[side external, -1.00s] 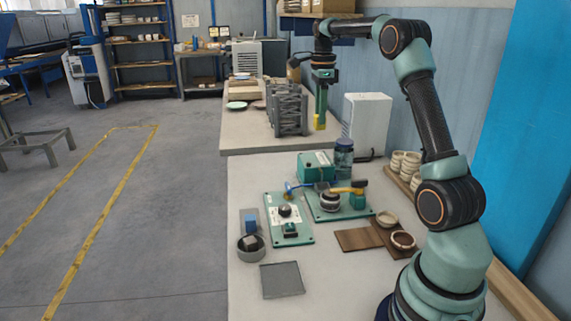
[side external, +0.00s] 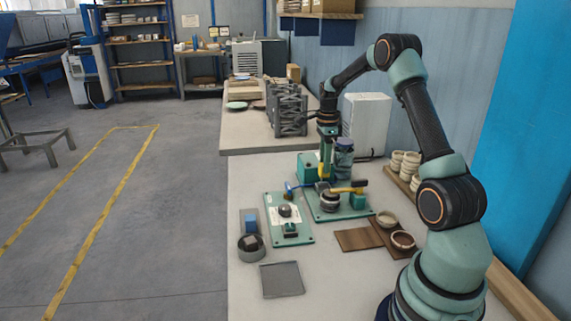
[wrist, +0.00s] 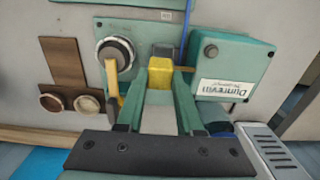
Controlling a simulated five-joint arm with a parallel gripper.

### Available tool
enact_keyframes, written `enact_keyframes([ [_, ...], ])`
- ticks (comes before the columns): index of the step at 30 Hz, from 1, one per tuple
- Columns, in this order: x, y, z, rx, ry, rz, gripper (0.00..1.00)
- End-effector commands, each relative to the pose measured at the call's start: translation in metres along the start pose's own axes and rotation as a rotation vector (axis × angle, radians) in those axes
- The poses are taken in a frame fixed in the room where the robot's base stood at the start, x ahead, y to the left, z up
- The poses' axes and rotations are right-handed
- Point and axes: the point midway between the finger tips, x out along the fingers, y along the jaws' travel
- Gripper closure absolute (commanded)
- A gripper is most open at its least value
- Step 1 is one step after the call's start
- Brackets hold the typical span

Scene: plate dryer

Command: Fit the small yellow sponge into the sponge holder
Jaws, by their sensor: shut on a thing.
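The small yellow sponge (wrist: 160,73) is between the fingertips of my gripper (wrist: 159,83) in the wrist view. My gripper is shut on it, over the green board (wrist: 150,28). In the side view my gripper (side external: 326,172) points down between the green box (side external: 307,167) and the dark blue jar (side external: 344,158); only a little yellow shows at its tips. I cannot make out the sponge holder for certain, nor whether the sponge touches anything below.
A round dark-and-white part (side external: 329,201) and a yellow-and-black handle (side external: 346,190) are close in front of my gripper. A blue-handled tool (side external: 296,186) lies to the left. The grey rack (side external: 289,110) and white cabinet (side external: 366,124) stand behind.

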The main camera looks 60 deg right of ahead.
Motion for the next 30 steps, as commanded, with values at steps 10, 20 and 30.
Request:
enact_keyframes([
  [10,0.041,0.0,0.0,0.0,0.0,0.001,1.0],
  [20,0.043,0.0,0.0,0.0,0.0,0.0,1.0],
  [30,0.048,0.0,0.0,0.0,0.0,-0.001,0.34],
])
